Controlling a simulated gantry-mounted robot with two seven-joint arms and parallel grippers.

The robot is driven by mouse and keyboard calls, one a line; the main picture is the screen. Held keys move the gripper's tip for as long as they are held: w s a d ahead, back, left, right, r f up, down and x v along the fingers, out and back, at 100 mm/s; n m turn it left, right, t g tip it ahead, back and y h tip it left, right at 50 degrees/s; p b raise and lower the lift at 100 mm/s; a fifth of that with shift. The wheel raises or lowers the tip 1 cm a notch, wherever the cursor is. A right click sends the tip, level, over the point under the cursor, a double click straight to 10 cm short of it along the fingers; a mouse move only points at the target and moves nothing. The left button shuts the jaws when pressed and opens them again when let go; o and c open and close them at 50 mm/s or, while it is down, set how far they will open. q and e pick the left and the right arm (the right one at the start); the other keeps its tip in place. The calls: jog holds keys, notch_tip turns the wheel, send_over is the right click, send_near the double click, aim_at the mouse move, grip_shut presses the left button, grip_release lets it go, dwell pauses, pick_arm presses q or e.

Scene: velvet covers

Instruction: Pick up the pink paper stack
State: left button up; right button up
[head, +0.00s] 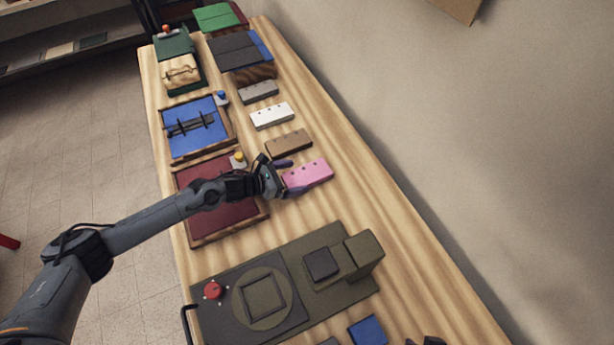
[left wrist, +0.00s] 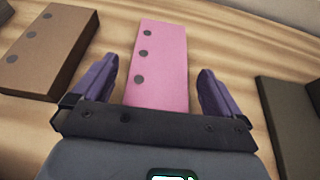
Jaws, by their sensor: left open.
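The pink paper stack (head: 309,174) lies flat on the wooden table, a block with a row of dark dots on top. My left gripper (head: 289,177) is at its left end in the head view, open, with purple fingers. In the left wrist view the pink stack (left wrist: 161,58) runs between the two spread fingers of the left gripper (left wrist: 158,68), with a gap on each side. The near end of the stack is hidden behind the gripper's dark body. A small dark shape at the bottom edge of the head view may be part of my right gripper.
A brown stack (head: 288,142) lies close beside the pink one; white (head: 271,115) and grey (head: 258,91) stacks lie farther back. A red-lined tray (head: 195,234) is under my left arm. A dark green press-like device (head: 225,318) stands nearer. Table right of the pink stack is clear.

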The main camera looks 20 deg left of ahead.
aim_at(310, 173)
pick_arm(q)
jog(key=x, duration=0.4)
jog(key=shift+d+r, duration=0.1)
pick_arm(e)
jog(key=shift+w+d+f, duration=0.15)
jog(key=shift+d+f, duration=0.05)
jog(key=shift+d, duration=0.05)
pick_arm(q)
jog(key=c, duration=1.1)
pick_arm(e)
jog(key=shift+a, duration=0.15)
pick_arm(q)
jog(key=shift+r, duration=0.25)
